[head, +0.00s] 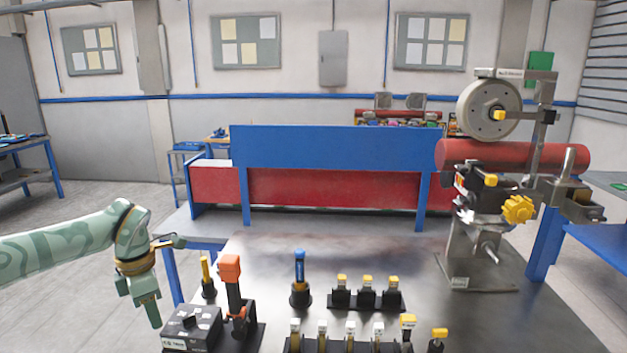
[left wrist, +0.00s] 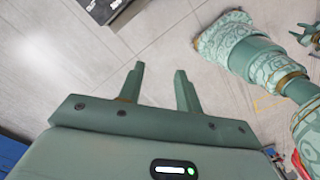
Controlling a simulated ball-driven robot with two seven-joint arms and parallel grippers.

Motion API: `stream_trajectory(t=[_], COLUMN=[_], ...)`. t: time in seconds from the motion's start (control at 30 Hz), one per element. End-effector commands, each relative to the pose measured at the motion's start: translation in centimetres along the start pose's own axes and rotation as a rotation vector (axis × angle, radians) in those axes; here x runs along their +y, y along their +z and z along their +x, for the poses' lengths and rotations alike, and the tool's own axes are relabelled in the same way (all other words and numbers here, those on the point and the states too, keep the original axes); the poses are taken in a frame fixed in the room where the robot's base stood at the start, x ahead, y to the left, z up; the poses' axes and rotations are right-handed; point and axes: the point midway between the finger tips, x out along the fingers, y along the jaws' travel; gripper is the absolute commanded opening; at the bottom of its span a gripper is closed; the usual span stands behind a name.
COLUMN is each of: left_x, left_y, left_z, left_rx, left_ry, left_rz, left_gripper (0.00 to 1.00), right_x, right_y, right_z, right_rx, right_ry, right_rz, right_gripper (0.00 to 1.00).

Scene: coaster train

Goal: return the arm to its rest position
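My left gripper (head: 143,298) hangs at the left of the head view, pointing down beside the left end of the metal workbench (head: 450,310). In the left wrist view its two fingers (left wrist: 160,85) stand apart with nothing between them, over the tiled floor. My left arm (head: 60,245) comes in from the left edge. What looks like part of my right gripper (left wrist: 307,37) shows small at the right edge of the left wrist view; its opening cannot be told.
A dark box (head: 190,328) and an orange-topped clamp (head: 231,285) stand close right of the gripper. A blue-handled tool (head: 300,277), yellow-topped pieces in a rack (head: 367,300) and a grinding machine (head: 485,200) stand farther right. Open floor (head: 60,310) lies left.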

Motion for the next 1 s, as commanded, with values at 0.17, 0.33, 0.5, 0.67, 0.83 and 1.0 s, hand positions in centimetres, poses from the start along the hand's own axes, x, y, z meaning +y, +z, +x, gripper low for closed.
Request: stream_trajectory(t=[0.17,0.33,0.5,0.67,0.83,1.0], left_x=[-1.3,-3.1,-6.1,-10.1,-13.4,-14.4], left_y=[2.1,4.6,8.4,13.2,16.6,10.7], left_z=[2.1,4.5,8.2,12.8,20.6,33.6], left_rx=[-0.069,-0.162,-0.315,-0.533,-0.801,-0.888], left_ry=[-0.057,-0.133,-0.269,-0.486,-0.824,-1.012], left_rz=[-0.013,-0.044,-0.128,-0.339,-0.920,-1.822], left_gripper=[0.35,0.35,0.35,0.35,0.35,0.35], right_x=[-0.3,-0.1,-0.2,-0.4,-0.4,-0.5], right_y=[1.2,0.3,0.6,1.3,1.4,1.6], right_z=[0.1,0.4,0.7,1.2,2.0,2.8], right_rx=[-0.017,-0.005,-0.008,-0.019,-0.021,-0.023], right_ry=[-0.005,-0.001,-0.002,-0.005,-0.006,-0.007], right_rz=[0.000,0.000,0.000,0.000,0.000,0.000], right_gripper=[0.36,0.36,0.36,0.36,0.36,0.36])
